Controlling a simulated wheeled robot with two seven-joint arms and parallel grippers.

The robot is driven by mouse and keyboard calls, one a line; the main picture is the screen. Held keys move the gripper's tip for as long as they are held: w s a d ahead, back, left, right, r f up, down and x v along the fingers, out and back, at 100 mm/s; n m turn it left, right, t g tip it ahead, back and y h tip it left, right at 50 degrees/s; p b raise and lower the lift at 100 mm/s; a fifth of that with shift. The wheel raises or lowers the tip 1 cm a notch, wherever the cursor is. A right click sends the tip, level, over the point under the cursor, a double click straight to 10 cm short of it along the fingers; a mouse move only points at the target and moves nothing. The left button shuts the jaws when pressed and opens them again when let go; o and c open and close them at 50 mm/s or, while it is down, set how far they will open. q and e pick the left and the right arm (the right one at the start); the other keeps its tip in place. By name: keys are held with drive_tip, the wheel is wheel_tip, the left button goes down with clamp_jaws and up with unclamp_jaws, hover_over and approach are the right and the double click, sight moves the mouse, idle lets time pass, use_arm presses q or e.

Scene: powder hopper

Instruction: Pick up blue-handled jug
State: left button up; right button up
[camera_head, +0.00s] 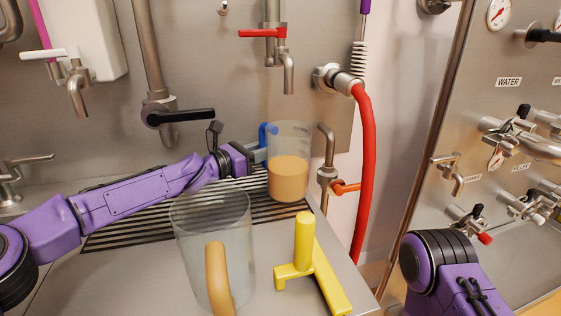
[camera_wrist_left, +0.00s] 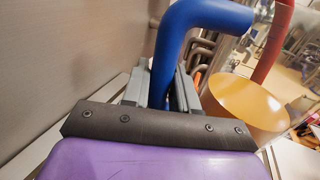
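The blue-handled jug (camera_head: 289,178) is clear and part filled with an orange-tan content. It is upright at the right end of the slotted drain grate; I cannot tell whether its base touches the grate. My left gripper (camera_head: 259,154) reaches it from the left and is shut on its blue handle (camera_head: 263,138). In the left wrist view the blue handle (camera_wrist_left: 166,75) passes between the two grey fingers (camera_wrist_left: 163,92), close on both sides. The jug's content (camera_wrist_left: 250,105) shows to the right. My right gripper is out of view.
A larger clear jug (camera_head: 212,235) with a tan handle stands in front. A yellow tool-like object (camera_head: 305,260) lies right of it, near the counter edge. A red-handled tap (camera_head: 288,70) hangs above, and a red hose (camera_head: 366,170) and pipe are right of the jug.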

use_arm(q)
clamp_jaws()
drive_tip(key=shift+r, duration=0.1)
